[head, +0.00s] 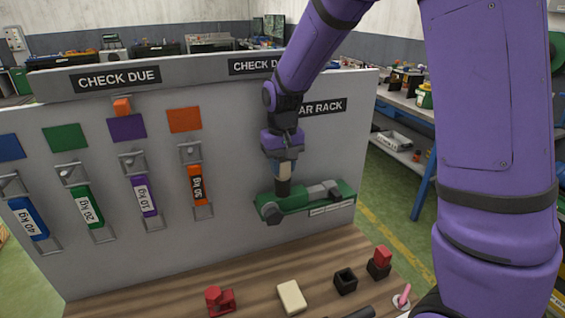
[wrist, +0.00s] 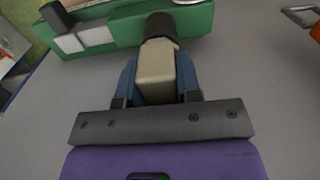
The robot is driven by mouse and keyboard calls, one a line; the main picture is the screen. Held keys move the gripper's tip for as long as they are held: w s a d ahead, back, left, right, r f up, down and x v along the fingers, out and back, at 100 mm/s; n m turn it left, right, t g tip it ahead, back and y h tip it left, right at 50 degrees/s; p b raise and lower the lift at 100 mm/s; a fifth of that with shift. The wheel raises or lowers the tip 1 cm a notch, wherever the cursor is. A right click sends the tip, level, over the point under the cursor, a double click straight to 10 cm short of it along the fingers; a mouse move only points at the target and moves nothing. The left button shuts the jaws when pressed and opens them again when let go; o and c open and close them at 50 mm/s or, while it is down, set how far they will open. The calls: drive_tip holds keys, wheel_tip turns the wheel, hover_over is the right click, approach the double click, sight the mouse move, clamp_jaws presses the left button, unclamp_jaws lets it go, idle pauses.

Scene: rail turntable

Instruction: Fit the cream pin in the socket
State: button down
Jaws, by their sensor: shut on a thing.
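My gripper (head: 284,162) is shut on the cream pin (head: 284,171), holding it upright in front of the board. In the wrist view the pin (wrist: 156,74) sits between my blue fingers (wrist: 157,70). A dark round piece (head: 283,188) is at the pin's far end, and it also shows in the wrist view (wrist: 160,26). It stands over the green fixture (head: 296,206) on the board. I cannot tell whether this dark piece is the socket or part of the pin, nor how deep anything sits.
On the wooden bench are a red part (head: 219,299), a cream block (head: 291,297), a black open box (head: 345,281), a red-topped black block (head: 380,264) and a pink peg (head: 404,296). Coloured weight tags (head: 145,196) hang on the board (head: 235,205) to the left.

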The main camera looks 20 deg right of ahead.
drive_tip(key=shift+f, duration=0.2)
drive_tip(key=c, duration=0.7)
unclamp_jaws()
drive_tip(key=shift+c, duration=0.2)
wheel_tip(320, 180, up, 11)
drive_tip(key=shift+f, duration=0.1)
